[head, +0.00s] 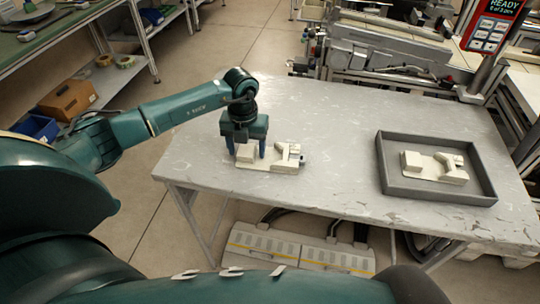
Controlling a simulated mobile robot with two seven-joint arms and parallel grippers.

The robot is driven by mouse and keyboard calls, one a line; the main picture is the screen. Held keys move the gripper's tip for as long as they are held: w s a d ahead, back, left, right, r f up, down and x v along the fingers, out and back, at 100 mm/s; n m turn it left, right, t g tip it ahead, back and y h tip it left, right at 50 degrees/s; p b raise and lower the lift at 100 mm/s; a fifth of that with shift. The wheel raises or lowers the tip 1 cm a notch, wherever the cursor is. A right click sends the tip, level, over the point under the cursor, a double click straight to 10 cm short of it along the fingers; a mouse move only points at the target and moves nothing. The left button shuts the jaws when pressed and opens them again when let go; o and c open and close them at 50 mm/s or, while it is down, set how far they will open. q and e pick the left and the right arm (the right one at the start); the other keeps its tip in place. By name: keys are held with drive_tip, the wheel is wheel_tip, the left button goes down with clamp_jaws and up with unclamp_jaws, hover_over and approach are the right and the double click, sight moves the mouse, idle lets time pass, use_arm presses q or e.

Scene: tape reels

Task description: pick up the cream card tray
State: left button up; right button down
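A cream piece (283,158) lies flat on the grey table, left of its middle. It has a thin base plate, a block at its left end and a raised, angled part at its right end. I take it for the cream card tray. My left gripper (248,151) points down at its left end, with its two dark fingers spread apart near the block. The fingers look wider than the block, and I see no firm contact. A similar cream piece (437,167) lies in a grey tray at the right. My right gripper is not in view.
The grey tray (440,196) has raised walls and stands on the right of the table (335,150). The table between the two cream pieces is clear. Machinery (385,50) and a red display (490,28) stand behind. Shelves (125,75) stand at the left.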

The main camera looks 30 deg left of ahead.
use_arm(q)
drive_tip(key=c, duration=1.1)
drive_tip(key=shift+r, duration=0.1)
